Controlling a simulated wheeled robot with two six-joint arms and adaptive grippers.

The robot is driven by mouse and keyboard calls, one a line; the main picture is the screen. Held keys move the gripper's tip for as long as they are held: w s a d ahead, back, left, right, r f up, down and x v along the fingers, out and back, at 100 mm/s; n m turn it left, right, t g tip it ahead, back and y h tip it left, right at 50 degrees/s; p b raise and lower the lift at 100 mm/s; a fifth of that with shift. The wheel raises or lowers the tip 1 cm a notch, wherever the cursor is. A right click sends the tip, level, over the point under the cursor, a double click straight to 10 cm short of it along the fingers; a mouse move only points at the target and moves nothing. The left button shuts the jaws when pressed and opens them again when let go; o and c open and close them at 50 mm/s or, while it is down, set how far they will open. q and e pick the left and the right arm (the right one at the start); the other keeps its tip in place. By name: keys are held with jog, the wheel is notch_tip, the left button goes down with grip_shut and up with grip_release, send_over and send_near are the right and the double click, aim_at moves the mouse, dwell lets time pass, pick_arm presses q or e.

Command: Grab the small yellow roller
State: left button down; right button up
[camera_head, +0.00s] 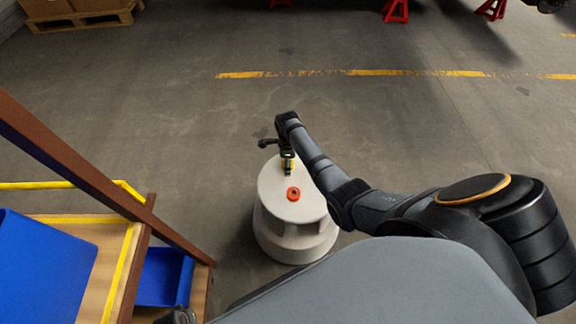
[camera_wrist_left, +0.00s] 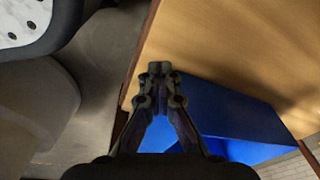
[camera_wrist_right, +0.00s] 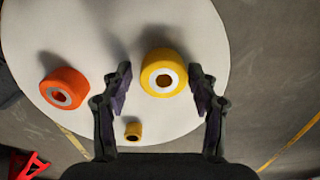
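The small yellow roller (camera_wrist_right: 133,131) is on the round white stand (camera_wrist_right: 190,20) in the right wrist view, close to my right gripper's left finger and nearer its base. A larger yellow roller (camera_wrist_right: 163,73) with a white core lies between the spread fingertips of my right gripper (camera_wrist_right: 160,80), which is open and holds nothing. In the head view my right gripper (camera_head: 287,158) is over the far part of the stand, and it partly hides the yellow there. My left gripper (camera_wrist_left: 160,70) has its fingertips together, with nothing visible between them.
An orange roller (camera_wrist_right: 64,88) also sits on the stand, left of the larger yellow one. A wooden cart (camera_head: 115,250) with blue bins (camera_head: 40,265) and a brown post stands at the left. Red jack stands (camera_head: 396,10) are far back. Floor around the stand is mostly clear.

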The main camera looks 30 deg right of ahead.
jog(key=c, duration=0.9)
jog(key=shift+r, duration=0.1)
